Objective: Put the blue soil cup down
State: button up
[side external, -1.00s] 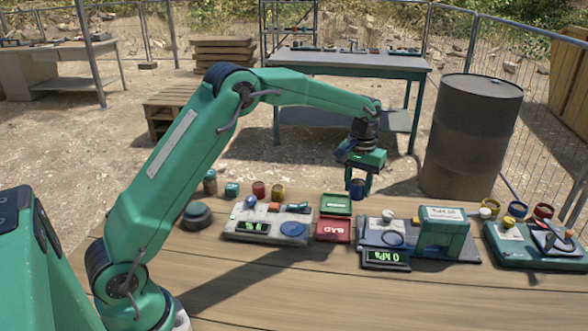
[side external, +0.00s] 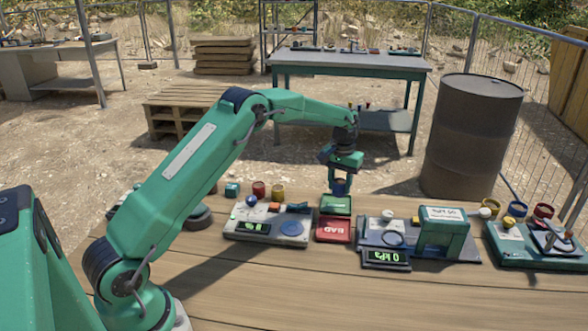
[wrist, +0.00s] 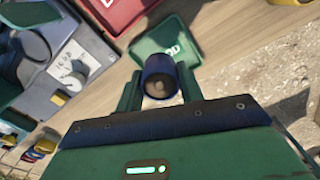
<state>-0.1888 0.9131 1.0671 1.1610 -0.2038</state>
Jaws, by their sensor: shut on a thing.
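The blue soil cup (side external: 339,187) is held between the fingers of my gripper (side external: 339,183), which is shut on it. In the wrist view the cup (wrist: 160,84) is seen from above with brown soil inside, a green finger on each side. The cup is over the green tray (side external: 336,206), whose lettering partly shows in the wrist view (wrist: 150,46). I cannot tell whether the cup's bottom touches the tray. The red BAD tray (side external: 333,230) is just in front of the green one and is empty.
Left of the trays is a grey device (side external: 268,226) with a display and a blue round pad. To the right stands a green press unit (side external: 443,235) reading 0 kPa. Red (side external: 258,189) and yellow (side external: 278,192) cups stand at the back left. The table front is clear.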

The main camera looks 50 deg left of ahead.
aim_at(337, 194)
jog(key=shift+w+a+f, duration=0.15)
jog(key=shift+a+f, duration=0.2)
jog(key=shift+a, duration=0.2)
jog(key=shift+f, duration=1.95)
jog(key=shift+f, duration=0.2)
jog(key=o, duration=1.1)
jog(key=shift+r, duration=0.15)
notch_tip(337, 194, up, 11)
jog(key=shift+r, duration=0.55)
